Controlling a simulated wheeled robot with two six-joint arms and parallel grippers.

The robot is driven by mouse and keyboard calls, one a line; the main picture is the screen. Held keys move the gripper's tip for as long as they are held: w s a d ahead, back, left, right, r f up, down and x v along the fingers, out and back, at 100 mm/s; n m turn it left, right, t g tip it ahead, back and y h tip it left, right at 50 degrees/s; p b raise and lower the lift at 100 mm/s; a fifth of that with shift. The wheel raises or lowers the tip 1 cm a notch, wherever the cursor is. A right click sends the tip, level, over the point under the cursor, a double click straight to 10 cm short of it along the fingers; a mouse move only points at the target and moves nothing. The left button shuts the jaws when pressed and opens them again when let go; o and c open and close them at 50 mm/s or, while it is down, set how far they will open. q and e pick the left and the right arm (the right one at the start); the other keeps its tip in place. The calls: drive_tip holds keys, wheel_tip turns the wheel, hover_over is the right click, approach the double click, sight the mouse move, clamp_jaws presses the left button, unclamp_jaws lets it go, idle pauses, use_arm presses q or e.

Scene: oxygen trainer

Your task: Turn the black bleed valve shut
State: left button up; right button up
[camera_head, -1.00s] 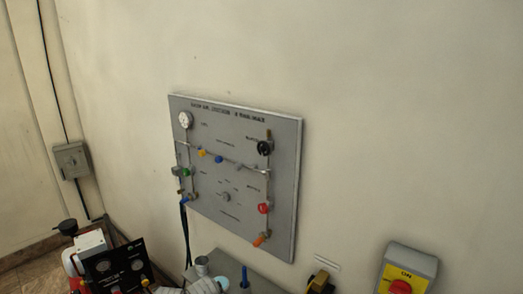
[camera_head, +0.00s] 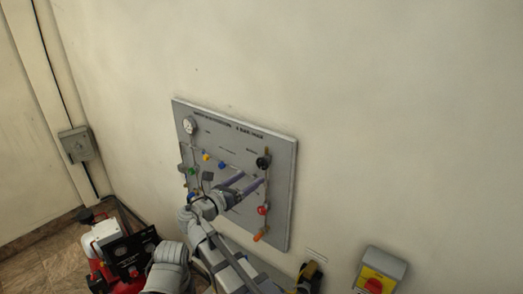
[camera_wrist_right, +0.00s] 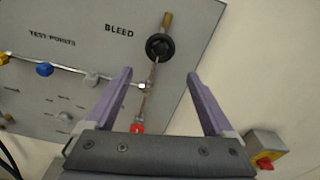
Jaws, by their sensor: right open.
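The black bleed valve (camera_head: 263,162) is a round black knob at the upper right of the grey wall panel (camera_head: 225,118). In the right wrist view the black bleed valve (camera_wrist_right: 160,47) sits under a brass fitting, beside the word BLEED. My right gripper (camera_head: 254,179) is in front of the panel, its two purple fingers pointing toward it, just left of and below the valve. In the right wrist view my right gripper (camera_wrist_right: 159,75) is open and empty, with the valve beyond and slightly above its fingertips, apart from them. My left gripper is not in view.
A red knob (camera_head: 263,210) and an orange handle (camera_head: 261,234) are below the valve. Blue and yellow knobs and a gauge (camera_head: 189,126) are on the panel's left. A yellow switch box (camera_head: 379,270) is at lower right. The wall right of the panel is bare.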

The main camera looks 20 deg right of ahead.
sight(261, 164)
drive_tip(key=shift+n+t, duration=0.3)
drive_tip(key=shift+n, duration=0.2)
drive_tip(key=shift+r+x, duration=0.3)
drive_tip(key=shift+x, duration=1.05)
drive_tip(key=shift+r+x, duration=0.25)
drive_tip(key=shift+x, duration=1.05)
drive_tip(key=shift+r+x, duration=0.3)
drive_tip(key=shift+x, duration=1.05)
drive_tip(key=shift+w+a, duration=0.1)
drive_tip(key=shift+w, duration=0.05)
drive_tip(key=shift+c, duration=0.2)
drive_tip(key=c, duration=1.3)
